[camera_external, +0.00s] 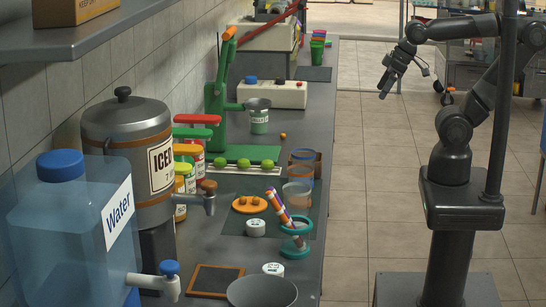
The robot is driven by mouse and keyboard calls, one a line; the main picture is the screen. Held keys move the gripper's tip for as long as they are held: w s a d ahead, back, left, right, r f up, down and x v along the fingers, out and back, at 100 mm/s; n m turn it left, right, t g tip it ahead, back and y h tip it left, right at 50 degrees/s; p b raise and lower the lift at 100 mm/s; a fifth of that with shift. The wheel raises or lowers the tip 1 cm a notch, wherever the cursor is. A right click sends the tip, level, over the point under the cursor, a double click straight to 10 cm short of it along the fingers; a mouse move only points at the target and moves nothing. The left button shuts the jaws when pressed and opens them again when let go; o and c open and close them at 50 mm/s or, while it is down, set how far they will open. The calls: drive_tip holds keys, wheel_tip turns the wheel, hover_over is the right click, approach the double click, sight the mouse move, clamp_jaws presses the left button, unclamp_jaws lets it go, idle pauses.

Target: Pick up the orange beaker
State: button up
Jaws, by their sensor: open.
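No beaker is plainly orange in this view. Two clear cups stand near the counter's right edge: one with an orange-brown tint (297,194), and one behind it with blue and orange bands (301,158). I cannot tell which of them is the orange beaker. My gripper (385,84) is open and empty, raised over the floor side, right of the counter and well apart from both cups. Its fingers point down and to the left.
The counter (316,120) runs along the left wall. Near the cups are a teal ring stand (296,240) with a striped tube, an orange dish (249,205), white lids and a green press (216,105). A drink dispenser (130,150) and water jug (65,230) stand at front left.

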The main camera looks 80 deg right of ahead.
drive_tip(key=w+a+g, duration=0.2)
drive_tip(key=w+a, duration=0.2)
drive_tip(key=w, duration=0.5)
drive_tip(key=g, duration=0.4)
hover_over(300, 170)
drive_tip(key=a, duration=0.3)
wheel_tip(300, 170, down, 10)
wheel_tip(300, 170, down, 11)
drive_tip(key=shift+s+a, duration=0.15)
drive_tip(key=shift+c, duration=0.3)
drive_tip(key=c, duration=1.3)
drive_tip(key=shift+o, duration=0.2)
drive_tip(key=shift+r, duration=0.1)
